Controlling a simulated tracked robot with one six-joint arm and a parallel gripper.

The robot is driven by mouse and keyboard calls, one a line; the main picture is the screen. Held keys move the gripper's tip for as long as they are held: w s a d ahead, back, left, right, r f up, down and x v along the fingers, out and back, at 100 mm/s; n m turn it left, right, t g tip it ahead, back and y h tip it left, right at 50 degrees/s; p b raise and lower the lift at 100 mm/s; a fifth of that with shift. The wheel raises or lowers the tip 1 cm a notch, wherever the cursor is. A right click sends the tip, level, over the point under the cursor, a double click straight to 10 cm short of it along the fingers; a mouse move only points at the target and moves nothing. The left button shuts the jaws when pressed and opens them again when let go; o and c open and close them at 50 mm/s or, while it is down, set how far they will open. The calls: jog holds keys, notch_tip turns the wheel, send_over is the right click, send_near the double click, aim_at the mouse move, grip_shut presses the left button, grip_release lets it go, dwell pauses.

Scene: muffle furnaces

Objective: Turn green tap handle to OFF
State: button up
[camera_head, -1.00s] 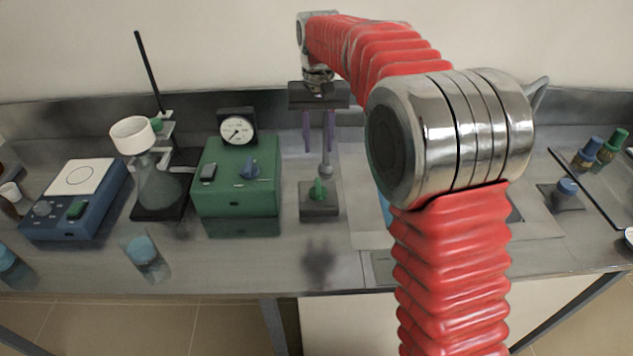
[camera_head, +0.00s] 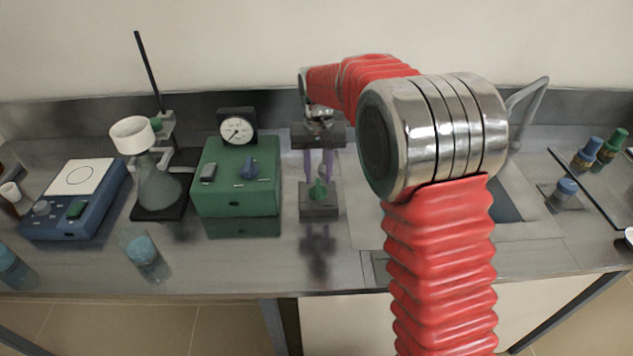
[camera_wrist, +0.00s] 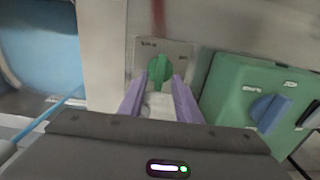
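The green tap handle (camera_head: 318,190) stands on a small grey block (camera_head: 319,208) on the bench, right of the green box. It also shows in the wrist view (camera_wrist: 159,69), on a pale plate with small lettering that I cannot read. My gripper (camera_head: 321,172) points down over the block, with its two purple fingers apart. In the wrist view my gripper (camera_wrist: 157,80) has one fingertip on each side of the handle. I cannot tell whether the fingers touch it. The grey tap stem is mostly hidden behind my gripper in the head view.
A green box (camera_head: 236,178) with a blue knob and a gauge stands close left. Further left are a flask (camera_head: 158,187) on a stand and a blue device (camera_head: 75,200). A sink (camera_head: 505,200) lies right, partly behind my arm. The bench front near the block is clear.

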aim_at(317, 186)
jog(key=shift+f, duration=1.6)
jog(key=shift+c, duration=0.5)
grip_shut()
jog(key=shift+a, duration=0.2)
jog(key=shift+d, duration=0.1)
